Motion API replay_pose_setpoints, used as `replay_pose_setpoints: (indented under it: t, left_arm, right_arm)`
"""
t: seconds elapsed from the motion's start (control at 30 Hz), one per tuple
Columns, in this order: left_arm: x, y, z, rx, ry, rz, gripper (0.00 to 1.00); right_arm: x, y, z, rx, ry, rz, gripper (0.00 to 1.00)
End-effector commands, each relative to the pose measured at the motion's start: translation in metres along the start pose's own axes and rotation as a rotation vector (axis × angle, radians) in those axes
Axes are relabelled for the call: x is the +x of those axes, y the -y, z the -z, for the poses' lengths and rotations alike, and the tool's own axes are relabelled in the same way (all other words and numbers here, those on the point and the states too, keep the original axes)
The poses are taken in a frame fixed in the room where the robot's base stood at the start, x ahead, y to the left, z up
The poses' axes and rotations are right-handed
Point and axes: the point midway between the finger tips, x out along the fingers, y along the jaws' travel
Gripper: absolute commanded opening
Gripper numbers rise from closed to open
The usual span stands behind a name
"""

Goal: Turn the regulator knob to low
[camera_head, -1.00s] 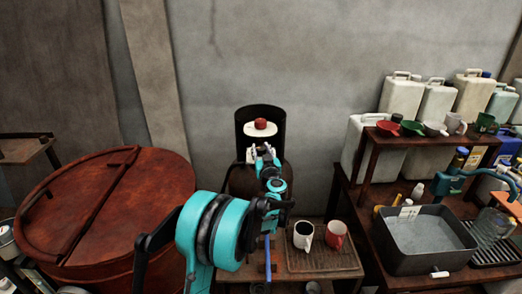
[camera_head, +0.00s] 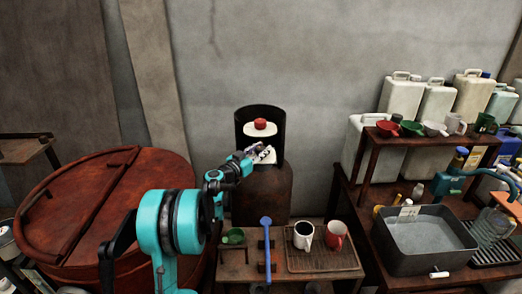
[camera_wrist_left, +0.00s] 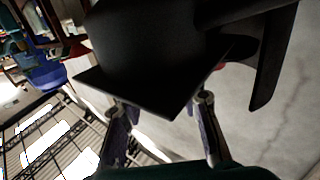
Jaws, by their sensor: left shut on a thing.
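A rust-brown gas cylinder (camera_head: 262,194) stands behind the low table, with a dark curved collar (camera_head: 261,110) around its top. Inside the collar is a red cap (camera_head: 260,124) above a white disc. My left gripper (camera_head: 262,153) is at the front of the collar, below the disc, its arm coming in from the left. In the left wrist view the left gripper (camera_wrist_left: 162,112) has its fingers on either side of a black flat-edged part (camera_wrist_left: 145,85), seemingly the regulator knob. It is shut on it. The knob's marks are hidden. My right gripper is out of view.
A low table holds a green cup (camera_head: 233,237), a blue spoon-like tool (camera_head: 266,235), a rack with a dark-filled white mug (camera_head: 303,236) and a red mug (camera_head: 335,235). A large rusty vat (camera_head: 90,215) stands left. A grey basin (camera_head: 420,262) and white jerrycans (camera_head: 402,97) are at right.

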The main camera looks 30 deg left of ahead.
Motion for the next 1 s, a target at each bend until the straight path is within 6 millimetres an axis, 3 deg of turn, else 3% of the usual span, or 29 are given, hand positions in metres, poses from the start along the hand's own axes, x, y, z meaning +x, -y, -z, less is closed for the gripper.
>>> replay_pose_setpoints:
  t: [0.5,1.0]
  left_arm:
    - [0.001,0.001,0.001,0.000,0.015,-0.470,0.04]
    - [0.001,0.000,0.001,-0.001,0.023,-0.711,0.04]
  right_arm:
    - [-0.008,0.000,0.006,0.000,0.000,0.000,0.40]
    - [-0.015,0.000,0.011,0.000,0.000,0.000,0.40]
